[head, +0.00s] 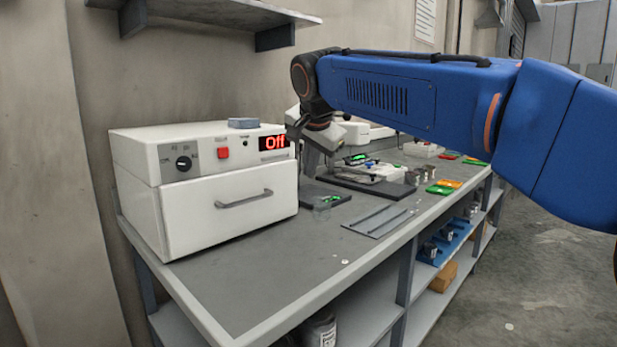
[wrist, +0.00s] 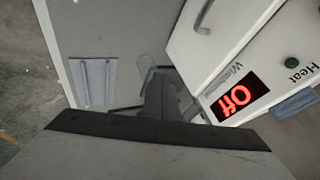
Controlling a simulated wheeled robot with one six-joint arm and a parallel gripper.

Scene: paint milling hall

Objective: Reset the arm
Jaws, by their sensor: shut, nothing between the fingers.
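My arm, blue with a dark wrist, reaches in from the right in the head view. My gripper hangs at its end, just right of the white heating unit (head: 230,215) and above the bench (head: 270,285). Its fingers are hard to make out there. In the wrist view my gripper (wrist: 162,74) shows as dark fingers, shut with nothing between them. The white unit also shows in the wrist view (wrist: 222,50), close beside the gripper. Its display (head: 273,143) reads "Off" in red. Its drawer front with a grey handle (head: 244,199) appears closed.
A grey-blue block (head: 243,123) lies on the unit. Equipment and green and orange items stand farther back. A wall shelf (head: 205,12) hangs above; floor is open at right.

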